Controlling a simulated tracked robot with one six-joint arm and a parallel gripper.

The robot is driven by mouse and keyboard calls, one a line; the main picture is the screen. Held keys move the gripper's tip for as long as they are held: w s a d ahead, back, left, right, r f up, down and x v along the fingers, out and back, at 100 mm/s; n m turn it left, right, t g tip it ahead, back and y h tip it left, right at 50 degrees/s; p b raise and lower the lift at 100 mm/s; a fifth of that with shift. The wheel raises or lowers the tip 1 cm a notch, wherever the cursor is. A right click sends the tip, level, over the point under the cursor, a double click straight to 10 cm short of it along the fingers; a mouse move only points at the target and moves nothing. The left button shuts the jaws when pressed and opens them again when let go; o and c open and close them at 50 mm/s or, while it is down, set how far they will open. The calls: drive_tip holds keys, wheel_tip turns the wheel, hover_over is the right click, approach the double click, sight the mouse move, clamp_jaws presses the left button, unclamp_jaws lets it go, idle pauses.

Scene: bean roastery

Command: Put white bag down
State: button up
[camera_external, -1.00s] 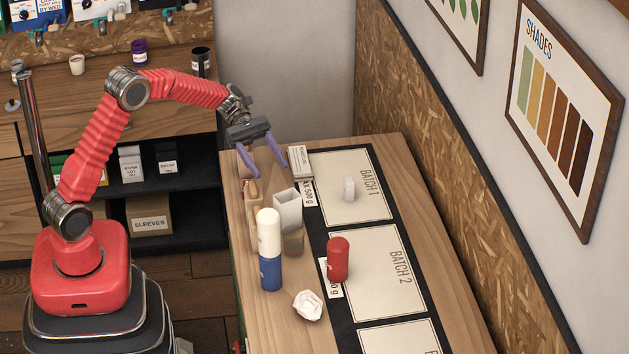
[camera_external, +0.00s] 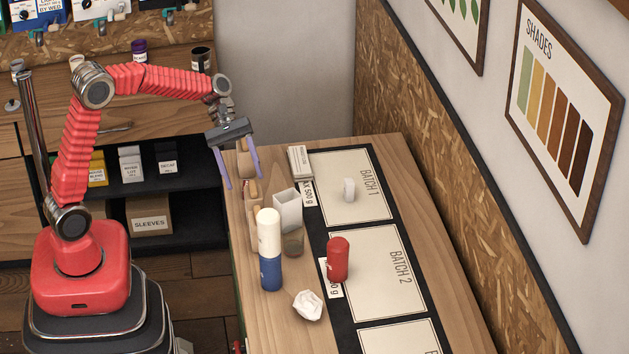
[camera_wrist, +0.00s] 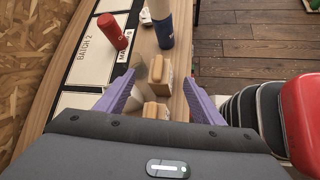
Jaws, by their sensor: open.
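A small white upright piece (camera_external: 348,190), which looks like the white bag, stands on the BATCH 1 panel (camera_external: 325,208) of the dark mat. It is too small to make out closely. My gripper (camera_external: 242,178) is open and empty, over the table's left edge at the far end, well left of the white piece and apart from it. In the wrist view my two purple fingers (camera_wrist: 158,85) are spread, with tan-topped blocks (camera_wrist: 158,70) seen between and below them. The white piece cannot be made out in the wrist view.
A white open box (camera_external: 288,210), a white-and-blue cylinder (camera_external: 270,268), a crumpled white paper (camera_external: 308,305) and a small brownish cup (camera_external: 293,242) stand left of the mat. A wall bounds the right.

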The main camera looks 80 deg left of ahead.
drive_tip(key=s+d+r+m+t+y, duration=0.1)
drive_tip(key=s+m+y, duration=0.3)
drive_tip(key=s+m, duration=0.4)
drive_tip(key=s+d+r+m+t+y, duration=0.1)
drive_tip(key=s+m+y, duration=0.4)
drive_tip(key=s, duration=1.1)
drive_tip(key=d+m+t, duration=0.1)
drive_tip(key=d+m, duration=0.1)
drive_tip(key=m, duration=0.1)
drive_tip(key=shift+s+d+r+m, duration=0.15)
drive_tip(key=shift+s+d+m, duration=0.15)
drive_tip(key=shift+m, duration=0.1)
